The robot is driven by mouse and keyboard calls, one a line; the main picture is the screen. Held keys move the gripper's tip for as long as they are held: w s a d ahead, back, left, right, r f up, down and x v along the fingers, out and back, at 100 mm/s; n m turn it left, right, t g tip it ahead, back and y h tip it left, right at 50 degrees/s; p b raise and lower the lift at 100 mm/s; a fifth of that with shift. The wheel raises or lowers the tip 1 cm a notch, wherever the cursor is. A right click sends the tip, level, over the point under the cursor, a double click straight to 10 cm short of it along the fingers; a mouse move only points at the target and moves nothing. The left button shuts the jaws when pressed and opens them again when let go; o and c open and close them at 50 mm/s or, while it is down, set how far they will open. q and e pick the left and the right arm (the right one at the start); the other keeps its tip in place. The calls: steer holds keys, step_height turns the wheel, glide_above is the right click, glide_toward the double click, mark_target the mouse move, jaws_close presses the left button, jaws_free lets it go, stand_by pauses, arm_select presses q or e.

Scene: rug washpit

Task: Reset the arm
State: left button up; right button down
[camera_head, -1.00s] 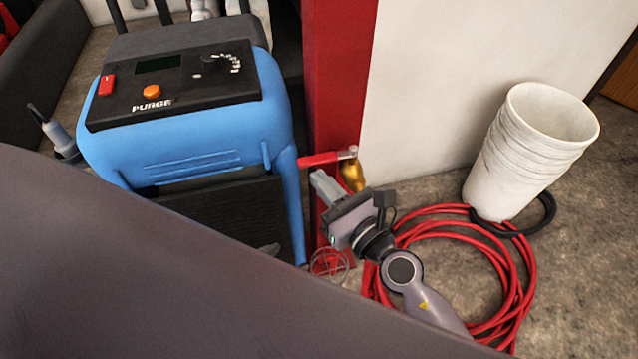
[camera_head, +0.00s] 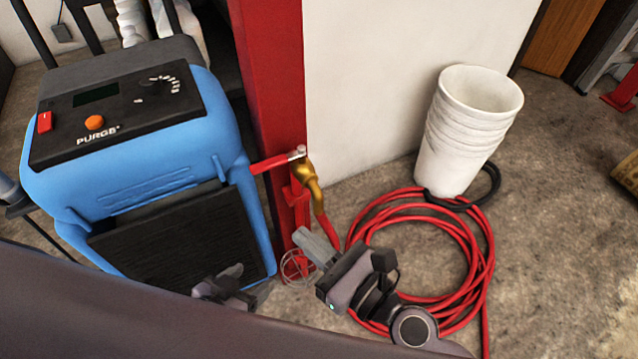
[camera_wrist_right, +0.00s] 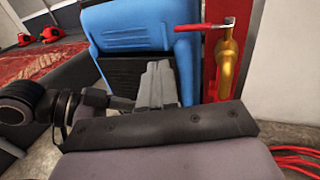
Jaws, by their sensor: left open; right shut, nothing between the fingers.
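My right gripper (camera_head: 312,243) is in the lower middle of the head view, in front of the foot of the red post. Its fingers are shut with nothing between them. In the right wrist view the shut fingers (camera_wrist_right: 158,82) point toward the blue machine (camera_wrist_right: 140,28). My left gripper (camera_head: 230,280) shows low in the head view, in front of the machine's dark front panel. It is open and looks empty. Most of the left arm is hidden or out of view.
A brass tap (camera_head: 306,176) with a red lever sticks out beside the red post (camera_head: 272,80). A coiled red hose (camera_head: 478,262) lies on the floor to the right. Stacked white buckets (camera_head: 455,140) stand behind it. Bare floor (camera_head: 570,230) lies further right.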

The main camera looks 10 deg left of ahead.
steer(key=w+d+r+m+t+h, duration=0.25)
steer(key=d+m+t+h, duration=0.2)
steer(key=m, duration=0.45)
steer(key=w+d+r+m+t+h, duration=0.2)
steer(key=w+d+m+t+h, duration=0.15)
steer(key=d+m, duration=0.35)
steer(key=d+f+m+g+h, duration=0.35)
steer(key=d+m+h, duration=0.45)
steer(key=d+m, duration=0.6)
steer(key=s+d+f+m+g, duration=0.3)
steer(key=s+f+m+g, duration=0.15)
steer(key=s+m, duration=0.4)
steer(key=s+d+f+m+g, duration=0.2)
steer(key=s+f+m+g, duration=0.1)
steer(key=s+m+g, duration=0.45)
steer(key=w+a+f+t+y, duration=0.3)
steer(key=w+a+f+t, duration=0.1)
steer(key=w+f+t, duration=0.3)
step_height(320, 180, up, 14)
steer(key=s+d+t+p, duration=0.1)
steer(key=p, duration=1.5)
steer(key=shift+s+d+f+n+t, duration=0.15)
steer(key=shift+s+d+n+t, duration=0.1)
steer(key=shift+s+n+t, duration=0.1)
